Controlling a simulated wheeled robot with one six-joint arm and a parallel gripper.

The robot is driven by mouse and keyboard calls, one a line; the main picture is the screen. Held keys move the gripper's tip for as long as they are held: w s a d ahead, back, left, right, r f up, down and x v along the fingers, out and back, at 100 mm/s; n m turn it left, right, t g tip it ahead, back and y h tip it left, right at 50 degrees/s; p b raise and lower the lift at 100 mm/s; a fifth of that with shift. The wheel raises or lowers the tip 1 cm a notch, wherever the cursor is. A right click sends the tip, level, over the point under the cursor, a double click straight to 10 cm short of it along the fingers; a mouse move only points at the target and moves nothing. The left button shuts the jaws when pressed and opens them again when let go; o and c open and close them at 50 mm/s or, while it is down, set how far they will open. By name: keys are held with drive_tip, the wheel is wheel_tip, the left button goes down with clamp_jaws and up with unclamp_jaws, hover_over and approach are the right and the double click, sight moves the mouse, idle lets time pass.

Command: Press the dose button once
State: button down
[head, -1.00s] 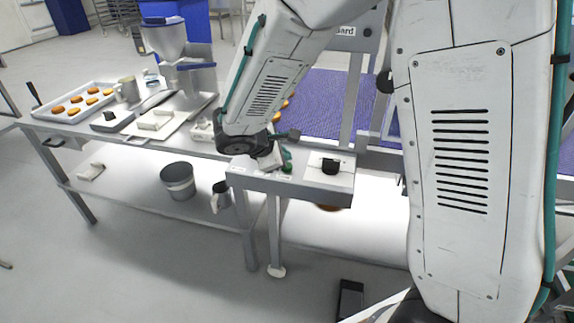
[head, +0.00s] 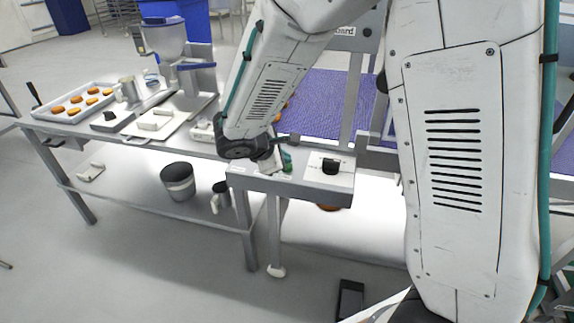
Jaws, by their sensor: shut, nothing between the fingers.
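A grey control box (head: 300,187) is fixed at the front of the purple conveyor. It has a black knob (head: 331,167) on a white plate and a green part (head: 288,160) left of the plate. I cannot tell whether the green part is the dose button, as the labels are too small to read. My gripper (head: 277,165) is shut and empty, pointing down at the left part of the box, just left of the green part. My wrist and arm hide part of the box top. I cannot tell whether the fingertips touch anything.
Left of the box, a steel table holds a tray of orange-brown rounds (head: 60,115), a mug (head: 129,89), a hopper machine (head: 165,40) and a white board (head: 160,125). A bucket (head: 177,182) and a jug (head: 221,196) stand on the lower shelf. The purple conveyor mesh (head: 320,105) lies behind.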

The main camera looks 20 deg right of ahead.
drive_tip(key=shift+f, duration=0.55)
idle(0.6)
drive_tip(key=shift+r, duration=1)
drive_tip(key=shift+r, duration=2.5)
